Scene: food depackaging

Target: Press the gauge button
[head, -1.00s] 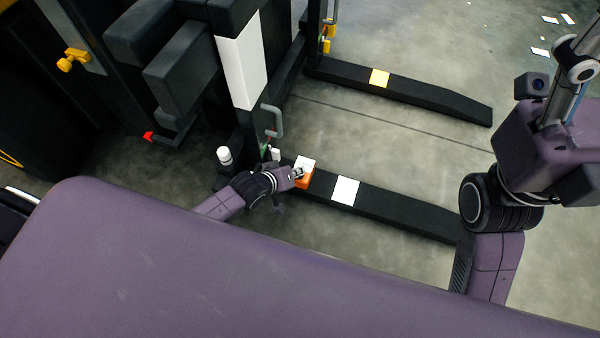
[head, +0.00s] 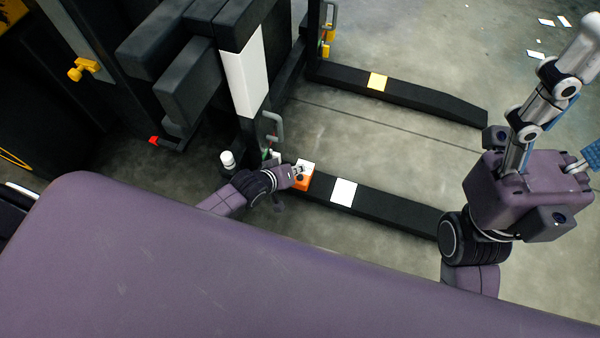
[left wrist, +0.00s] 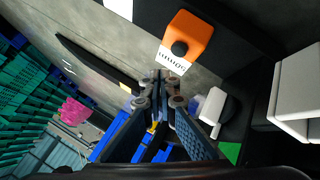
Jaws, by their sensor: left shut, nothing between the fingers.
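The gauge is a small orange box (head: 303,183) with a white printed label, sitting on a black fork leg in the head view. In the left wrist view the orange gauge (left wrist: 190,35) shows near the top, with a round black button (left wrist: 179,48) beside its label. My left gripper (head: 298,170) is shut and empty, right at the gauge in the head view. In the wrist view its closed fingertips (left wrist: 165,76) are below the button, apart from it in the picture. My right gripper (head: 572,108) is at the right edge, its visible fingers spread, partly cut off.
The black fork leg (head: 395,208) carries a white square (head: 343,191). A second leg (head: 430,97) with a yellow square lies farther back. A white-capped post (head: 227,160) and a grey handle (head: 275,126) stand close to my left gripper. Floor between the legs is clear.

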